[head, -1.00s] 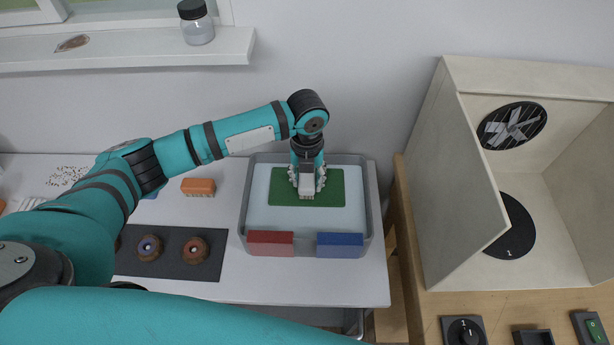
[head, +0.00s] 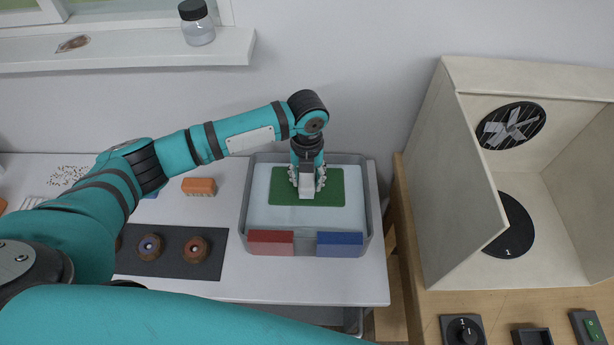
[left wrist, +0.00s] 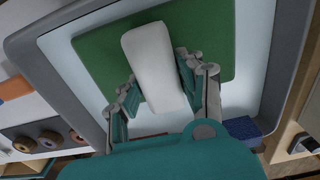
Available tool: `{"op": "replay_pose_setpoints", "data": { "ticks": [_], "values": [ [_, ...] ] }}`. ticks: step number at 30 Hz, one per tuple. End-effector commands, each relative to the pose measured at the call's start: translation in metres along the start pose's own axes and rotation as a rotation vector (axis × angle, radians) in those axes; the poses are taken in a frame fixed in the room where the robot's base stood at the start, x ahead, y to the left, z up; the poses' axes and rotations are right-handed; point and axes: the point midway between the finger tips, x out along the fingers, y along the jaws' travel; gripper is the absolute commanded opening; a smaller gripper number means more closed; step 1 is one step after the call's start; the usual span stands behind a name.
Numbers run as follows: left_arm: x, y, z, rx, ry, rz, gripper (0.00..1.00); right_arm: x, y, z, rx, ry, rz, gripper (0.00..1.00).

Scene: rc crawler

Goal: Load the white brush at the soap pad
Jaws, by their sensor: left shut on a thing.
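The green soap pad (head: 337,187) lies flat in a grey tray (head: 245,215) with a pale blue bottom. My left gripper (head: 307,186) points down over the pad and is shut on the white brush (head: 306,190). In the left wrist view the brush (left wrist: 152,65) is a pale rounded block between the fingers (left wrist: 158,92), over the green pad (left wrist: 100,62). Its underside is hidden, so I cannot tell whether it touches the pad. My right gripper is not in view.
Red (head: 270,243) and blue (head: 340,244) blocks sit at the tray's front wall. An orange brush (head: 199,187) lies left of the tray. A dark mat (head: 210,262) holds brown round pieces. An open cream booth (head: 455,190) stands at right.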

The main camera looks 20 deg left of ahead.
Motion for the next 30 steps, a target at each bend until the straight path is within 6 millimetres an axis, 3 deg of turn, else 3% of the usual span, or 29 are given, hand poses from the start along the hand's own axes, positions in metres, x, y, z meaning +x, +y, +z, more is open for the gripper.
{"op": "replay_pose_setpoints", "data": {
  "ticks": [8, 30],
  "values": [
    [-0.003, 0.001, -0.002, 0.001, 0.005, 0.003, 0.12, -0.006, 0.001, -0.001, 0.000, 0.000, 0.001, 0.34],
    [-0.064, 0.000, 0.000, 0.000, 0.001, 0.001, 0.12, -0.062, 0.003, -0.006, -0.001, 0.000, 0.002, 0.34]
  ]
}}
